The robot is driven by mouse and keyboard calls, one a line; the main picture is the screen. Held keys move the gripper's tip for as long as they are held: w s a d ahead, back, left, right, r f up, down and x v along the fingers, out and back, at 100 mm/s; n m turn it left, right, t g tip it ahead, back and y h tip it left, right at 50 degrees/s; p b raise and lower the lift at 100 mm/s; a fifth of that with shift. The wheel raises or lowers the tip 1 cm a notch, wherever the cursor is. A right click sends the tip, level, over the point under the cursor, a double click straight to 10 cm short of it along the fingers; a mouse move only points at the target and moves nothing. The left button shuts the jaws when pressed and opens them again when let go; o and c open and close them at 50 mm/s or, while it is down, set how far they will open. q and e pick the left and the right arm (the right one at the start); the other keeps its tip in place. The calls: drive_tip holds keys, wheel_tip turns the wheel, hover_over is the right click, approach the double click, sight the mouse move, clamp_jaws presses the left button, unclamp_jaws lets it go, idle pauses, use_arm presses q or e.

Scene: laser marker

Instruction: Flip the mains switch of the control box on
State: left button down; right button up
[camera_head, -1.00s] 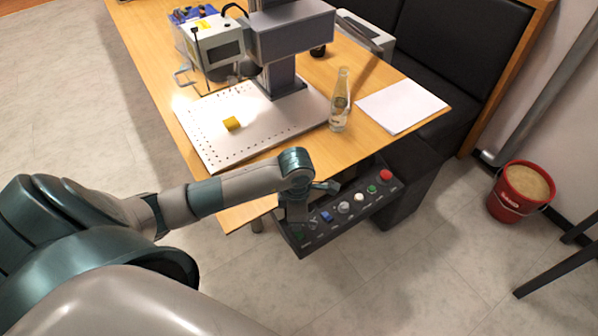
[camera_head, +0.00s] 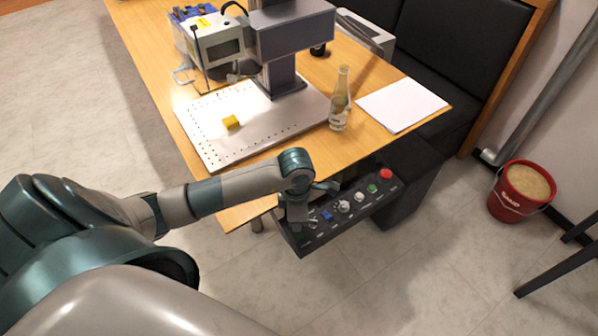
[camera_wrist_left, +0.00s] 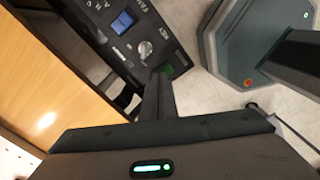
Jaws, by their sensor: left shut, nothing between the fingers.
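The control box (camera_head: 340,215) is a dark slanted panel under the table's front edge. Its row runs from a red button (camera_head: 386,175) at the right, past green and white buttons and a knob, to a blue rocker (camera_head: 327,215). In the left wrist view the blue rocker (camera_wrist_left: 122,22), a silver key switch (camera_wrist_left: 146,48) and a green switch (camera_wrist_left: 168,69) at the box's end show. I cannot read which is labelled mains. My left gripper (camera_head: 297,218) is shut and empty at the box's left end. Its fingers (camera_wrist_left: 160,90) reach the green switch and partly hide it; contact is unclear.
The wooden table (camera_head: 235,215) has its edge close above the box. A laser marker (camera_head: 285,40), a perforated plate (camera_head: 200,125), a glass bottle (camera_head: 340,100) and white paper (camera_head: 402,105) are on it. A red bucket (camera_head: 520,190) stands on the floor at right.

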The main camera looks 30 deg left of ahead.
use_arm(q)
drive_tip(key=shift+s+a+f+b, duration=0.15)
drive_tip(key=shift+a+f+b, duration=0.1)
drive_tip(key=shift+f+b, duration=0.45)
drive_tip(key=shift+s+a+f, duration=0.1)
drive_tip(key=shift+f, duration=0.25)
drive_tip(key=shift+r, duration=0.6)
drive_tip(key=shift+w+d+r+p, duration=0.15)
drive_tip(key=shift+d+r+p, duration=0.05)
drive_tip(key=shift+r+p, duration=0.4)
drive_tip(key=shift+w+d+r+p, duration=0.15)
drive_tip(key=shift+r+p, duration=0.3)
drive_tip(key=shift+r, duration=0.1)
drive_tip(key=shift+r+p, duration=1.4)
drive_tip(key=shift+r, duration=0.6)
drive_tip(key=shift+s, duration=0.1)
drive_tip(key=shift+d, duration=0.1)
